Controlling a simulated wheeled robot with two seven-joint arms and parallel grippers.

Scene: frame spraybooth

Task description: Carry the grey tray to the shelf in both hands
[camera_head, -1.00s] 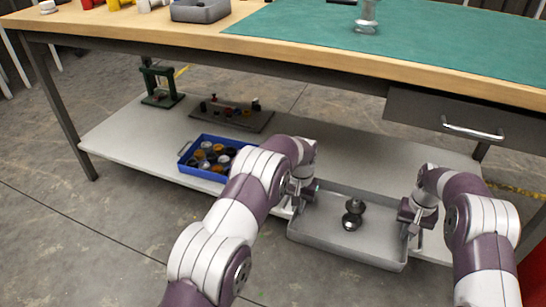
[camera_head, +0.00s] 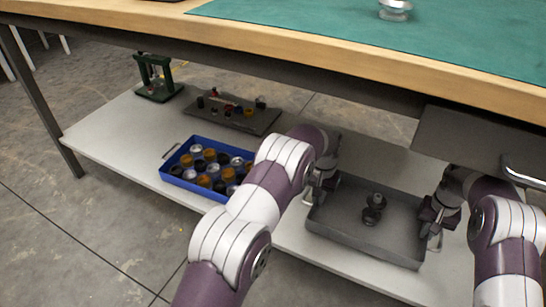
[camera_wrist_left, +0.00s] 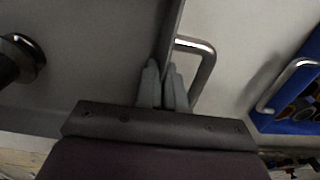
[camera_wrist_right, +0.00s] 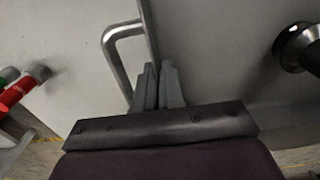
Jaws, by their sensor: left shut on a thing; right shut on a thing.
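The grey tray (camera_head: 345,215) is at the lower shelf (camera_head: 110,130) under the workbench, at its right part. It looks level and holds a dark metal spool-like part (camera_head: 373,208). I cannot tell whether its bottom touches the shelf. My left gripper (camera_head: 317,198) is shut on the tray's left end wall; the left wrist view shows the fingers (camera_wrist_left: 164,85) on the wall beside a silver handle (camera_wrist_left: 203,62). My right gripper (camera_head: 434,232) is shut on the right end wall; the right wrist view shows its fingers (camera_wrist_right: 157,85) beside the other handle (camera_wrist_right: 112,50).
A blue bin of round parts (camera_head: 172,180) stands on the shelf left of my left arm. Behind it are a dark board with small pieces (camera_head: 260,122) and a green stand (camera_head: 158,92). The workbench edge (camera_head: 300,62) and a drawer (camera_head: 470,140) overhang the shelf.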

